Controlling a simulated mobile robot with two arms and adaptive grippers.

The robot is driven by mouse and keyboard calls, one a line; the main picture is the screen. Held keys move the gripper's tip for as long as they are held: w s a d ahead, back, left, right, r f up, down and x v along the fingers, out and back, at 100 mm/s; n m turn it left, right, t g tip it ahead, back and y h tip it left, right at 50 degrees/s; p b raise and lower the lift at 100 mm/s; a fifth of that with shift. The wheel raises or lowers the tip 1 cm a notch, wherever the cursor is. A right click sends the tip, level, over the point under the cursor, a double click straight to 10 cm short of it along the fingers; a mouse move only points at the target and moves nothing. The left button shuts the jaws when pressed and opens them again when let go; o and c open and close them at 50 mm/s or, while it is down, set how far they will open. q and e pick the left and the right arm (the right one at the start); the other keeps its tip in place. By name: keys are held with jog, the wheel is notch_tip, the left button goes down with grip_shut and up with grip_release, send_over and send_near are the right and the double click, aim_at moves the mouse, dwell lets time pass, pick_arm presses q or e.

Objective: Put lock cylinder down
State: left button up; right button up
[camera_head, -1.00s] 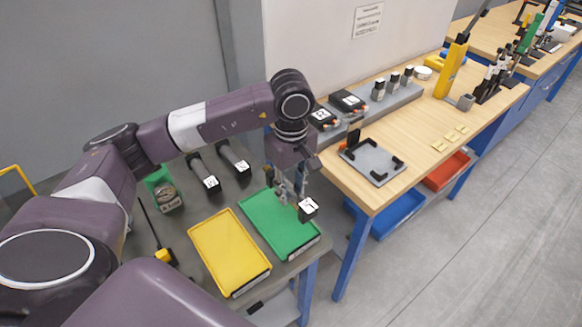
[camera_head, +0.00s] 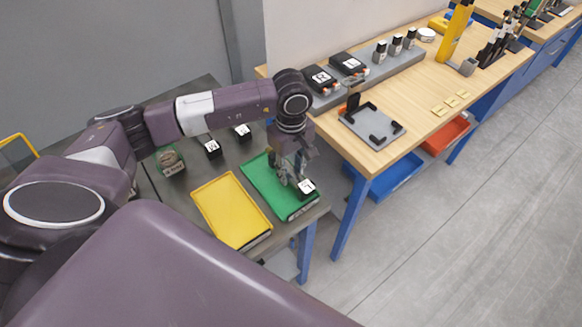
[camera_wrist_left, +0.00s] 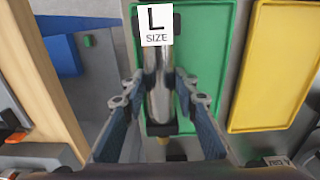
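The lock cylinder (camera_head: 307,187) has a white label face; in the left wrist view (camera_wrist_left: 158,95) it is a metal shaft with dark ends and a label reading "L SIZE". My left gripper (camera_head: 295,178) is over the green tray (camera_head: 260,180). My right gripper is not in view.
A yellow tray (camera_head: 225,205) lies beside the green one. Two black labelled pieces (camera_head: 212,147) and (camera_head: 242,131) and a green-sided item (camera_head: 170,160) stand behind. A wooden table (camera_head: 400,95) with a grey fixture (camera_head: 372,128) is at right, blue bin (camera_head: 395,178) below.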

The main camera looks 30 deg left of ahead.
aim_at(292, 170)
pick_arm(q)
jog(key=o, duration=0.4)
jog(key=shift+r, duration=0.1)
jog(key=shift+r, duration=0.25)
notch_tip(292, 170, up, 12)
jog(key=b, duration=0.3)
jog(key=shift+f, duration=0.25)
jog(key=shift+f, duration=0.1)
